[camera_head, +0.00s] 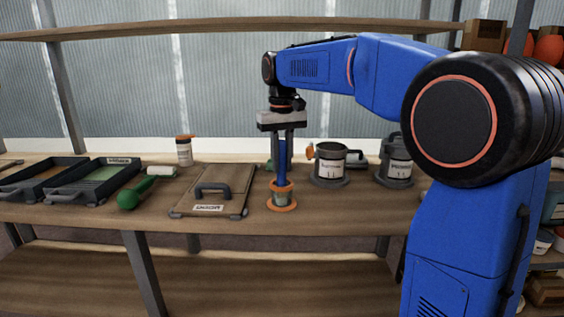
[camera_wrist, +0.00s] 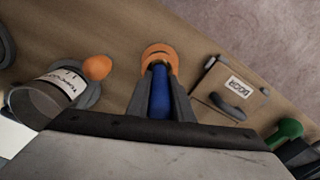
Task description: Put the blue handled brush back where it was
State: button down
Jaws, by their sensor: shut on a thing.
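The blue handled brush (camera_head: 282,163) stands upright, its blue handle between the fingers of my gripper (camera_head: 282,138). My gripper is shut on the handle from above. The lower end of the brush is inside or right at a small orange-rimmed holder (camera_head: 281,200) on the bench; I cannot tell how deep it sits. In the wrist view the blue handle (camera_wrist: 160,92) runs between the two fingers, and the orange holder (camera_wrist: 159,54) lies just past the fingertips. The bristles are hidden.
An orange-capped bottle (camera_head: 184,153) stands behind. Labelled cans (camera_head: 330,166) stand right of the holder. A shelf (camera_head: 150,31) runs above.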

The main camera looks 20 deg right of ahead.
jog(key=shift+f, duration=0.1)
jog(key=c, duration=1.6)
grip_release()
jog(key=shift+o, duration=0.2)
notch_tip(320, 180, up, 12)
jog(key=shift+r, duration=0.1)
jog(key=shift+s, duration=0.1)
jog(key=s+d+f+t, duration=0.2)
jog(key=s+d+f, duration=0.1)
jog(key=s+f, duration=1.2)
jog(key=s+d+f+m+t, duration=0.1)
jog(key=s+d+f, duration=0.3)
jog(key=s+f, duration=1.1)
jog(key=s+t, duration=0.1)
jog(key=s, duration=0.2)
jog(key=shift+t, duration=0.4)
